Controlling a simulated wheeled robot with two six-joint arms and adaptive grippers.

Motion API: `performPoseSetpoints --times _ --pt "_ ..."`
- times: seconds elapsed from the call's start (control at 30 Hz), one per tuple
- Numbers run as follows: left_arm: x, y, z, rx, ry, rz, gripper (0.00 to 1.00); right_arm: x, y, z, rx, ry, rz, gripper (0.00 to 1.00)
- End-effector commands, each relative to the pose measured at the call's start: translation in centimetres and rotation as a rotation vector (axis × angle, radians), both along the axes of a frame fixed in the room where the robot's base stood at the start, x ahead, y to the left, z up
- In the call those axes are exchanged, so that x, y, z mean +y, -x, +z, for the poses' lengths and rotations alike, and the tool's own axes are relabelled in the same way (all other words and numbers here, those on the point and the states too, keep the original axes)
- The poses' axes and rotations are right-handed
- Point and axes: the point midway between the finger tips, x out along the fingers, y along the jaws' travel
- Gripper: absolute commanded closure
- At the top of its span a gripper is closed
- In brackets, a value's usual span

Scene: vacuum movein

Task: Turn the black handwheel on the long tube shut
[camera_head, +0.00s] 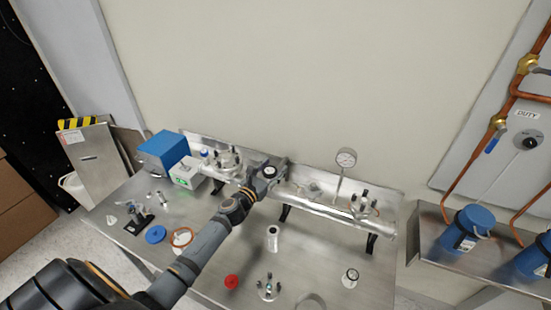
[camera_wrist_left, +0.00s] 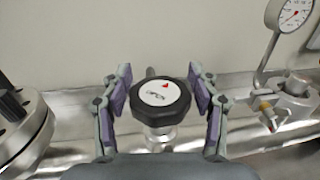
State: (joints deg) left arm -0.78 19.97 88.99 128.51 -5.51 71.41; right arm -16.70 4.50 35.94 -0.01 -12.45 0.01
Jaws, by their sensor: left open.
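The black handwheel (camera_wrist_left: 160,97) has a white top disc with a red arrow mark. It stands on a metal stem on the long tube (camera_head: 325,207). My left gripper (camera_wrist_left: 160,88) is open, with one purple-padded finger on each side of the handwheel in the left wrist view. Small gaps show between the pads and the wheel's rim. In the head view my left arm reaches in from the lower left, and the left gripper (camera_head: 268,172) is at the handwheel, partly covering it and the tube. My right gripper is not in view.
A round gauge (camera_head: 346,158) rises from the tube to the right of the handwheel. A bolted flange (camera_wrist_left: 22,125) lies to its left. A blue box (camera_head: 164,151) stands at the bench's back left. A red cap (camera_head: 231,281) and several small parts lie on the metal bench (camera_head: 205,287).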

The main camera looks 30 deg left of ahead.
Motion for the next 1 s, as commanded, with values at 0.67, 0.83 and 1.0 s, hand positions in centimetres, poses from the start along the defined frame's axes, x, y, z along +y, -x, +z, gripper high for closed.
performPoseSetpoints --times 0.67,0.83,1.0 --pt "-0.1 -1.8 -0.1 0.0 -0.001 0.0 0.68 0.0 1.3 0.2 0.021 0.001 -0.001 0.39" --pt "-0.1 -1.7 -0.1 0.001 -0.001 0.0 0.87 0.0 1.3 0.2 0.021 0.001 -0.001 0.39" --pt "-0.1 -1.7 -0.2 0.002 0.0 0.0 0.92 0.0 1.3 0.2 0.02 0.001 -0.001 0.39"
